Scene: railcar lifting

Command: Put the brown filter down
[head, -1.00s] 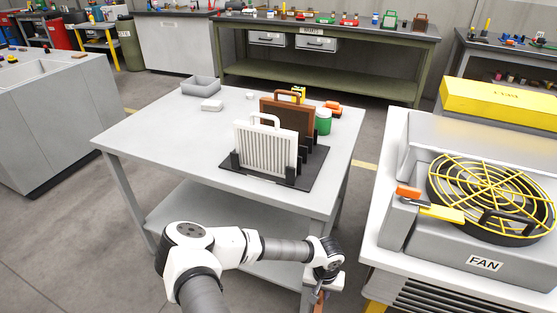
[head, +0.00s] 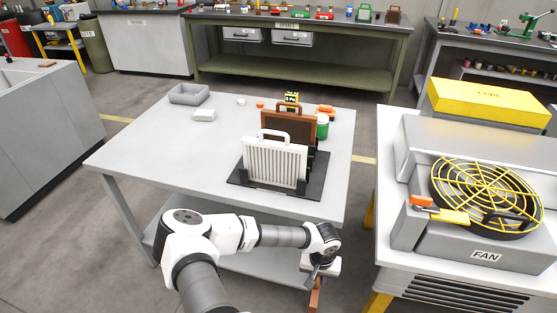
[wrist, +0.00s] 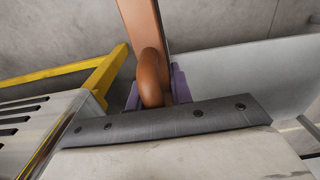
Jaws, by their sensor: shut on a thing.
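My gripper (wrist: 156,90) is shut on a brown filter (wrist: 143,28); its rounded handle sits between the purple finger pads in the wrist view. In the head view the gripper (head: 317,279) hangs low in front of the table's front right corner, and only a narrow brown strip of the held filter (head: 315,298) shows beneath it. A black rack (head: 235,180) on the grey table (head: 150,140) holds a white pleated filter (head: 274,162) in front and another brown framed filter (head: 302,125) behind it, both upright with handles up.
A grey tray (head: 188,95), a white block (head: 204,115) and a green can (head: 322,126) stand on the table. The table's left part is clear. A fan unit (head: 470,245) with a yellow guard stands on a bench at right, across a narrow gap.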

